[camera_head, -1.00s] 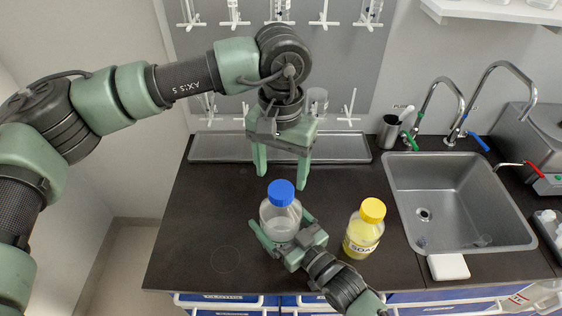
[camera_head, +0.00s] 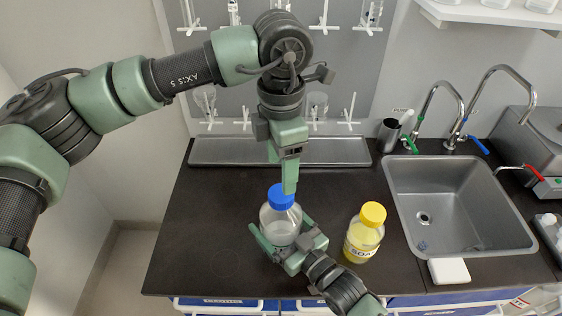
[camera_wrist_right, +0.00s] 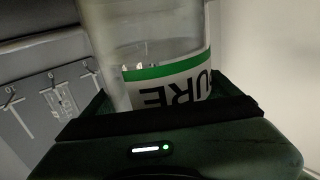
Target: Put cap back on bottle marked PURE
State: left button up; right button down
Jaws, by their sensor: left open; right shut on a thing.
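The clear bottle (camera_head: 279,224) with a blue cap (camera_head: 281,196) on its top stands upright on the dark bench. In the right wrist view its label (camera_wrist_right: 180,88) has a green band and letters ending in "URE", upside down. My right gripper (camera_head: 284,240) is shut on the bottle's body from the front right. My left gripper (camera_head: 284,183) points down from above, turned edge-on, with its fingers at the blue cap; it is open. Whether a finger touches the cap is hard to tell. The cap's underside and the bottle's neck are hidden.
A yellow-capped bottle (camera_head: 364,234) labelled SODA or similar stands to the right. A sink (camera_head: 459,205) with taps lies beyond it, with a white block (camera_head: 449,271) at its front edge. A grey tray (camera_head: 225,151) lies along the back. The bench's left side is clear.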

pick_arm(q)
jog(key=n, duration=0.5)
jog(key=shift+r, duration=0.2)
send_near(281, 224)
jog(key=shift+w+f, duration=1.75)
jog(key=shift+w, duration=0.05)
jog(key=shift+c, duration=0.3)
grip_shut()
jog(key=shift+o, duration=1)
grip_release()
jog(key=shift+r, duration=0.1)
